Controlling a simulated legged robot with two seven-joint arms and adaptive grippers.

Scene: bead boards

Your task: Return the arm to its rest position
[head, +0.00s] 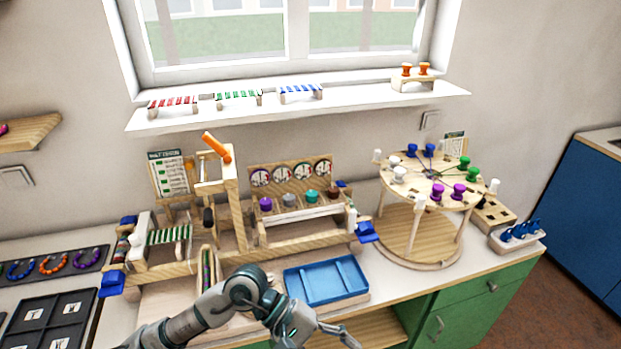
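My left arm comes in from the lower left and bends in front of the bench. My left gripper (342,335) is low at the bottom edge, in front of the blue tray (326,281), and partly cut off by the frame. I cannot tell whether its fingers are open or shut. Nothing is visibly held in it. My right arm and gripper are not in view.
A wooden bead station (235,220) with an orange handle stands behind the arm. A round wooden stand (418,262) with coloured knobs is at right. Dark bead boards (55,320) lie at left. Free floor (550,310) shows at lower right.

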